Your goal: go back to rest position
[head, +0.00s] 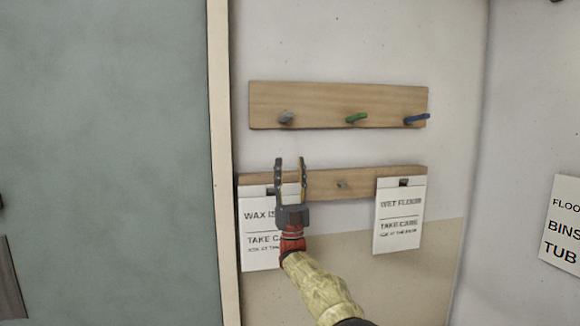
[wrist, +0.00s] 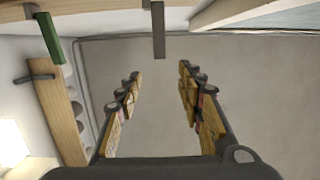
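My gripper (head: 291,168) is raised in front of the wall in the head view, with its fingers pointing up and apart. It is open and empty. In the wrist view the two fingers (wrist: 160,95) stand wide apart, with only plain grey surface between them. In the head view my gripper and forearm cover part of the white "WAX IS..." sign (head: 258,245), which hangs from the lower wooden rail (head: 318,187).
A "WET FLOOR" sign (head: 399,220) hangs at lower right. Another sign (head: 563,225) is on the right wall.

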